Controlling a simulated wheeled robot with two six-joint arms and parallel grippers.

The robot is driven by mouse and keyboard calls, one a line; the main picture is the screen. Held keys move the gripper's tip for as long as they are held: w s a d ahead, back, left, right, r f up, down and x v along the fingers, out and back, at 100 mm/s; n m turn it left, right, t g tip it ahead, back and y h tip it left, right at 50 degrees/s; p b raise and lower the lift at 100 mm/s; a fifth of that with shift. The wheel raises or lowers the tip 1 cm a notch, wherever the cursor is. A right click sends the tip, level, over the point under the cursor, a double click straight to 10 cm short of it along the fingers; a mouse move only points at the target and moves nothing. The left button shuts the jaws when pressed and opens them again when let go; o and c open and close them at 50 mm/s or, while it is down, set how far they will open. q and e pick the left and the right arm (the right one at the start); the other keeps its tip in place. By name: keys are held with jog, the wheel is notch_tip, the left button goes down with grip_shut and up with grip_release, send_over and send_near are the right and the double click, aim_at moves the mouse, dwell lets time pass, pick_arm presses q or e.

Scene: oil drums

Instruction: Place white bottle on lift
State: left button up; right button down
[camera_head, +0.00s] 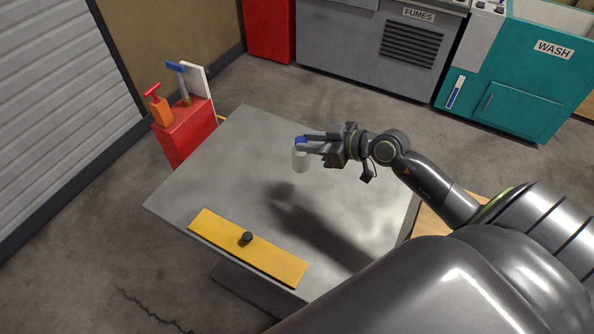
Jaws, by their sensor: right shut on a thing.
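The white bottle (301,160) has a blue cap and hangs upright in the air above the grey metal table top, which looks like the lift (225,170). My right gripper (312,144) comes in from the right and is shut on the bottle near its cap. A shadow of the arm and bottle falls on the grey top, apart from the bottle. My left gripper is not in view.
A red cabinet (190,131) with an orange bottle (161,111) stands behind left. A teal wash unit (520,75) and a grey fumes unit (345,45) stand at the back. The table's middle is clear.

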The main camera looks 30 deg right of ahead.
notch_tip(320, 180, down, 7)
jog(key=b, duration=0.2)
jog(key=shift+f, duration=0.2)
jog(key=shift+f, duration=0.1)
jog(key=c, duration=1.1)
grip_release()
jog(key=shift+c, duration=0.2)
jog(key=v, duration=1.2)
jog(key=shift+p, duration=0.45)
